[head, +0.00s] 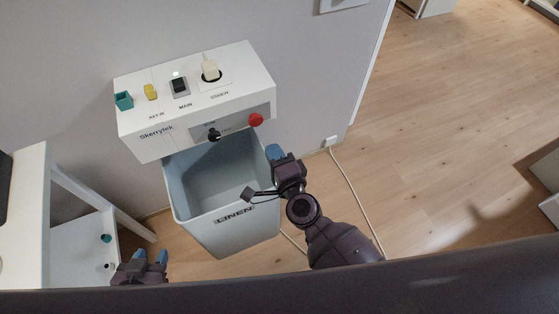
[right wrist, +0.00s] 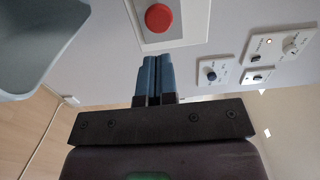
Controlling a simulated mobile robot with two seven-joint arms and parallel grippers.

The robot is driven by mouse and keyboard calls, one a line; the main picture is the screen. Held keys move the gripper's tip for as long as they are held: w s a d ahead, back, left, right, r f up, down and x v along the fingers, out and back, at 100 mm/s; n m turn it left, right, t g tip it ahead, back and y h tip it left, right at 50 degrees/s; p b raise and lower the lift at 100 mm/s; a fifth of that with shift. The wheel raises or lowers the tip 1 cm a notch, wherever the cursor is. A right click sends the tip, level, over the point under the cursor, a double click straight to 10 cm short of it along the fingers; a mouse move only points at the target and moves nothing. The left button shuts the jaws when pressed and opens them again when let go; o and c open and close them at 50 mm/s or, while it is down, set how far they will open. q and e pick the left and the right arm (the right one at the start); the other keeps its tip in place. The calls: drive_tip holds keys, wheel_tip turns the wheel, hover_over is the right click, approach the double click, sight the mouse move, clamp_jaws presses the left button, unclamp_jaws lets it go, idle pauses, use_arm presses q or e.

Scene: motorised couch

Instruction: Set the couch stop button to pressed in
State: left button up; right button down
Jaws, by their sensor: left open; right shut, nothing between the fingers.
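The red round stop button (head: 255,120) sits at the right end of the grey front panel of the white control box (head: 150,138). In the right wrist view the red button (right wrist: 158,18) is at the top, just beyond my fingertips. My right gripper (head: 275,152) is shut and empty, a little below the button in the head view; its blue fingers (right wrist: 153,62) show no contact with it. I cannot tell whether the button is in or out. My left gripper (head: 151,257) is open and empty at the lower left, far from the box.
A pale blue LINEN bin (head: 235,225) stands under the box, beside my right gripper. A white table (head: 28,215) is at left; floor at right is open.

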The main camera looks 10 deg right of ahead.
sight(257, 122)
drive_tip(key=x, duration=0.7)
drive_tip(key=shift+w+a+f+b, duration=0.1)
drive_tip(key=shift+w+b, duration=0.15)
drive_tip(key=shift+b, duration=0.1)
drive_tip(key=shift+w+a, duration=0.1)
drive_tip(key=shift+w, duration=0.3)
use_arm(q)
drive_tip(key=shift+a+f, duration=0.2)
drive_tip(key=shift+f, duration=0.2)
drive_tip(key=shift+d, duration=0.1)
use_arm(e)
drive_tip(key=shift+w, duration=0.1)
